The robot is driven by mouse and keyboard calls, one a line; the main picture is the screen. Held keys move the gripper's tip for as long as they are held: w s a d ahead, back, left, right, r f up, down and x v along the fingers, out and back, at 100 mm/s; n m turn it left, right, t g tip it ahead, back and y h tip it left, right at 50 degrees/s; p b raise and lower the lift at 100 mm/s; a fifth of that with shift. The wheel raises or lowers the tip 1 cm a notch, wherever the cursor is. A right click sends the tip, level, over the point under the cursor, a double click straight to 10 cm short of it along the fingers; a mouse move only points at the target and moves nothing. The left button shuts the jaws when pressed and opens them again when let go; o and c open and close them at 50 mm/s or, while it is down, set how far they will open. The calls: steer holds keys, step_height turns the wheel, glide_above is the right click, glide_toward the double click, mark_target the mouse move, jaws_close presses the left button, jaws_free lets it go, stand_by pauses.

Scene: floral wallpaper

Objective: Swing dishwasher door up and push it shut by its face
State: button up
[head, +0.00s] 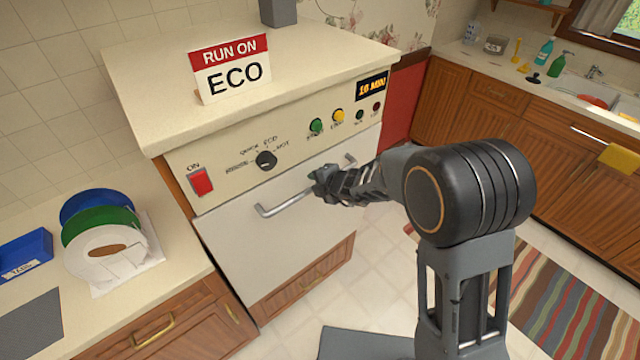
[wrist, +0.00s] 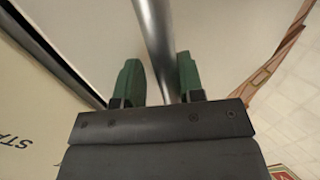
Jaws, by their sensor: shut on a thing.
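The dishwasher door (head: 245,250) is a plain white panel below the beige control panel (head: 225,165). It stands upright, or nearly so; I cannot tell whether a small gap is left at its top edge. The door's metal bar handle (head: 285,205) runs across its upper part and also shows in the wrist view (wrist: 152,30). My gripper (head: 322,184) is at the middle of this handle, shut on the bar. In the wrist view its green-padded fingers (wrist: 160,78) lie on either side of the bar. The gripper and forearm hide the handle's middle and part of the door's right side.
A sign reading "RUN ON ECO" (head: 232,70) stands on the dishwasher top. The panel has a red switch (head: 201,181), a dial (head: 266,160) and several buttons. Plates (head: 104,250) sit on the left counter. A striped rug (head: 570,310) lies at right; tiled floor is bare before the dishwasher.

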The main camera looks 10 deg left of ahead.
steer(key=shift+o, duration=1.3)
steer(key=shift+w+r, duration=0.1)
steer(key=shift+r, duration=0.05)
steer(key=shift+d, duration=0.1)
steer(key=p+v, duration=0.2)
steer(key=v, duration=1.1)
steer(key=shift+s+d, duration=0.25)
steer(key=shift+d, duration=0.05)
steer(key=shift+r, duration=0.1)
